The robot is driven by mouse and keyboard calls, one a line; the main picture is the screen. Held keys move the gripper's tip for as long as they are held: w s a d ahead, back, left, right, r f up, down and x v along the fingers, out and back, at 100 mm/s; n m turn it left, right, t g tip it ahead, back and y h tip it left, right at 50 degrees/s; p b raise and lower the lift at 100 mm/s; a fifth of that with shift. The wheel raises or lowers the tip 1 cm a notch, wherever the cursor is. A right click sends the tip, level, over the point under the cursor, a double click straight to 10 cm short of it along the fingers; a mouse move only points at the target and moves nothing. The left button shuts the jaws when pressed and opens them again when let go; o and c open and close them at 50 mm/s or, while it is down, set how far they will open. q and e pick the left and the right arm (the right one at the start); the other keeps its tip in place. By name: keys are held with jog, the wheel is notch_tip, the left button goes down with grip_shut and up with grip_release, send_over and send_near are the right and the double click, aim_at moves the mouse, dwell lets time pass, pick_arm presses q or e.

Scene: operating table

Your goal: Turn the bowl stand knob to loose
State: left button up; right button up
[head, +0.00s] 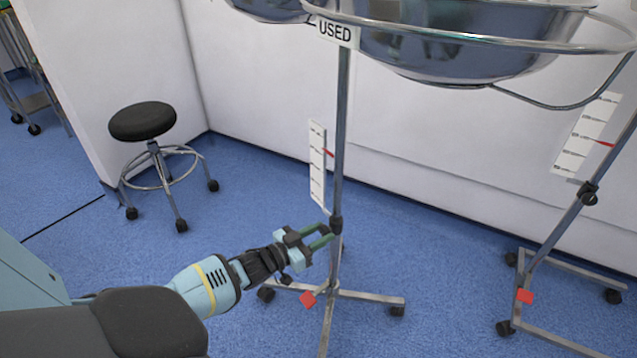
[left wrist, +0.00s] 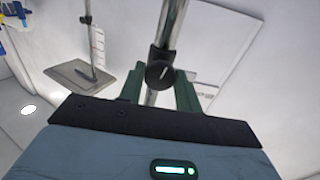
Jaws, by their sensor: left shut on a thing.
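The bowl stand (head: 340,130) is a chrome pole on wheeled legs, with a "USED" sign and a steel bowl (head: 450,50) at its top. Its black knob (left wrist: 159,74) sits on a dark collar on the pole, and a white mark on it tilts up to the right in the left wrist view. In the head view the collar (head: 336,225) is at my left gripper (head: 325,236). The left gripper's green fingers are shut on the knob, one on each side, in the left wrist view (left wrist: 160,88). My right gripper is not in view.
A second stand with its own collar (head: 588,193) is on the right. White scales with red pointers (head: 317,165) show by both poles. A black stool (head: 143,122) stands at the left. A red tag (head: 308,299) is by the stand's base. Blue floor is clear between stool and stand.

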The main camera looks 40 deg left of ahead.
pick_arm(q)
jog(key=shift+n, duration=1.2)
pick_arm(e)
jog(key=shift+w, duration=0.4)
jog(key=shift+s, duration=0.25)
pick_arm(q)
jog(key=o, duration=1)
jog(key=shift+c, duration=0.2)
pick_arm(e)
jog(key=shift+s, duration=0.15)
